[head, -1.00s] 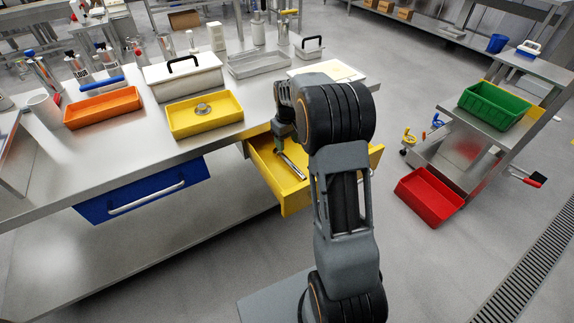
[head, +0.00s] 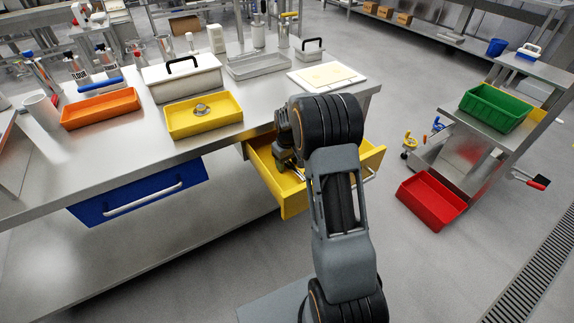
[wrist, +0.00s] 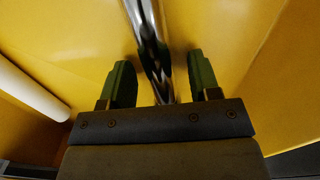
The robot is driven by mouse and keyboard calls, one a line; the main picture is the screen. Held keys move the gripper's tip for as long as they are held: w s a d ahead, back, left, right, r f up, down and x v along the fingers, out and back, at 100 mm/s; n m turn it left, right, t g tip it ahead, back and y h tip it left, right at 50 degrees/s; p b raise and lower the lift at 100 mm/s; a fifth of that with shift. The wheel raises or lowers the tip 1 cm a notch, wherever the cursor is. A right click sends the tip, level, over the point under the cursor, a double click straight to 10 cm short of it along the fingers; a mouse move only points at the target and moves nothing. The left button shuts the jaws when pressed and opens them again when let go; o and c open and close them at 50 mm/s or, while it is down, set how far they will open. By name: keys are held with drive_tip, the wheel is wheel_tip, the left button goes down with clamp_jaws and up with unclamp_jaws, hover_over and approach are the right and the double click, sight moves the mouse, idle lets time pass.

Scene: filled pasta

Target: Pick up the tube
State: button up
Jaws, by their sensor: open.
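A shiny metal tube (wrist: 146,30) lies in the open yellow drawer (head: 282,200) of the steel table. In the wrist view it runs from the top edge down between the two green fingers of my gripper (wrist: 160,84). The fingers are open, one on each side of the tube, with a gap on both sides. In the head view my gripper (head: 287,160) is lowered into the drawer, and my arm hides most of the tube there.
A white rod-like part (wrist: 32,90) shows at the left in the wrist view. A closed blue drawer (head: 140,190) is to the left. Yellow (head: 204,128) and orange (head: 100,118) trays stand on the table above. A cart with a green bin (head: 495,107) and a red bin (head: 431,200) stands right.

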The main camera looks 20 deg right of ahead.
drive_tip(key=shift+c, duration=0.2)
drive_tip(key=shift+r, duration=0.1)
clamp_jaws()
drive_tip(key=shift+r, duration=0.1)
